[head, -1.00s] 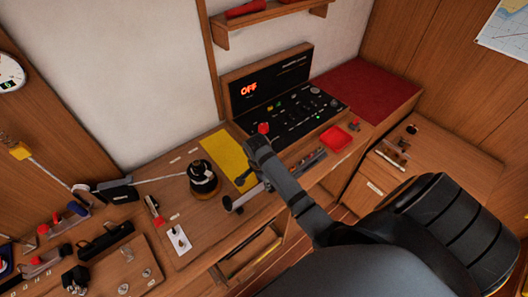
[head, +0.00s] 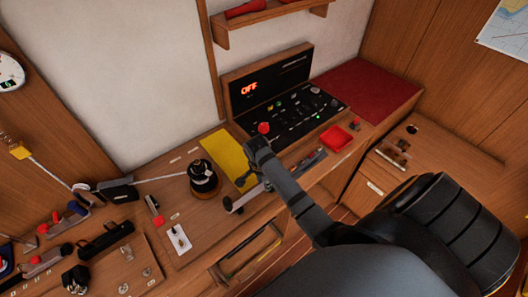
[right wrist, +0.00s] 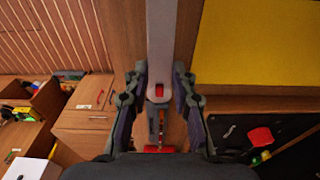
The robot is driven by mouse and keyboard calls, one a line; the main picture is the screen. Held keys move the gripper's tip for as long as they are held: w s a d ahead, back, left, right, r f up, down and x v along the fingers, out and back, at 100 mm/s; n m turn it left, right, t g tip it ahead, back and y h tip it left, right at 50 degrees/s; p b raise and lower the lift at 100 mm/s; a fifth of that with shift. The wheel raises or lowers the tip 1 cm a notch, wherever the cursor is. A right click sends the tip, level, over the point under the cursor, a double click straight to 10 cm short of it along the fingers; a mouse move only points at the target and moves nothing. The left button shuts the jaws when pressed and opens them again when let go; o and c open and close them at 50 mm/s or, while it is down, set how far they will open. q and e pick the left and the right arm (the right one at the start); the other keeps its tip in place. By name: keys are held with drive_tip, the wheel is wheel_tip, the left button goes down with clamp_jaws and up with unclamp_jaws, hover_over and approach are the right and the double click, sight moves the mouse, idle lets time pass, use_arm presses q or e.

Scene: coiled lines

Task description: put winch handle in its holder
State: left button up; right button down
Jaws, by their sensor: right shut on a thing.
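My right gripper (head: 250,180) is above the wooden counter, to the right of the black winch (head: 203,179). It is shut on a grey metal bar, which I take to be the winch handle (head: 246,198). The bar runs down and left from the gripper to a dark rounded end. In the right wrist view the bar (right wrist: 161,35) passes between the two dark fingers (right wrist: 160,82). My arm hides part of the counter here. I cannot tell which thing is the handle's holder. My left gripper does not show.
A yellow mat (head: 224,156) and a black panel (head: 290,118) reading OFF lie behind the gripper. Several fittings crowd the counter at left. A cabinet (head: 450,165) stands at far right.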

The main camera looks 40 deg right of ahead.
drive_tip(key=shift+f+b, duration=0.3)
drive_tip(key=shift+f, duration=0.55)
drive_tip(key=c, duration=0.7)
unclamp_jaws()
wheel_tip(320, 180, up, 3)
drive_tip(key=shift+r+p, duration=0.1)
drive_tip(key=shift+p, duration=0.7)
drive_tip(key=shift+r, duration=0.95)
